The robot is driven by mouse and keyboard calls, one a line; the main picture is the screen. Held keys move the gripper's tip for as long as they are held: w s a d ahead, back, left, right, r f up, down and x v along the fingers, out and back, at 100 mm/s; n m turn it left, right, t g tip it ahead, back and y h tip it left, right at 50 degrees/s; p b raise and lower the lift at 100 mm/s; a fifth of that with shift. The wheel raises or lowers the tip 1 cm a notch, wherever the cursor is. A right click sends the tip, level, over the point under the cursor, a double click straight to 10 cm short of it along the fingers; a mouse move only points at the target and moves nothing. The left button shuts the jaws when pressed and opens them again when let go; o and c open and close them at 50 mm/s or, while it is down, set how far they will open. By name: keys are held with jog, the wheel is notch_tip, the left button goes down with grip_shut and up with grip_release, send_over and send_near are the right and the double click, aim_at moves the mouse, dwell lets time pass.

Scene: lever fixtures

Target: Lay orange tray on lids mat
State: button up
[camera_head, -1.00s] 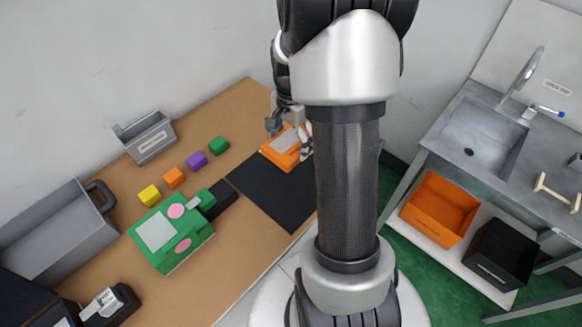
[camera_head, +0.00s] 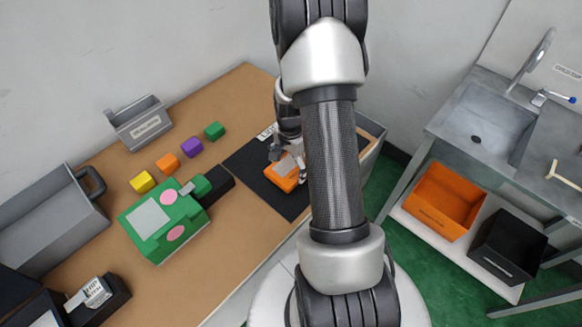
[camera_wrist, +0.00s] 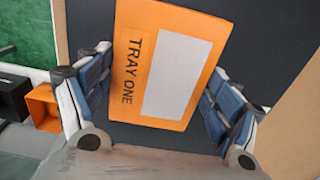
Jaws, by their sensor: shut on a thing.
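The orange tray (camera_head: 283,174) is a flat block with a pale panel, over the black lids mat (camera_head: 244,166) on the wooden table. In the wrist view the tray (camera_wrist: 142,103) reads "TRAY ONE" and lies between my fingers, with the dark mat (camera_wrist: 262,40) behind it. My gripper (camera_wrist: 158,92) is shut on the tray by its two sides. In the head view my gripper (camera_head: 287,155) is above the tray, partly hidden by my arm. I cannot tell whether the tray touches the mat.
A green box (camera_head: 165,222) with pink discs stands left of the mat. Several coloured cubes (camera_head: 191,147) line up behind it. Grey bins (camera_head: 140,124) stand at the back and far left. A sink (camera_head: 482,125) and an orange bin (camera_head: 445,200) are at right.

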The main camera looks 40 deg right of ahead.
jog(key=shift+f, duration=0.4)
jog(key=shift+f, duration=0.2)
jog(key=o, duration=1.1)
jog(key=shift+r, duration=0.1)
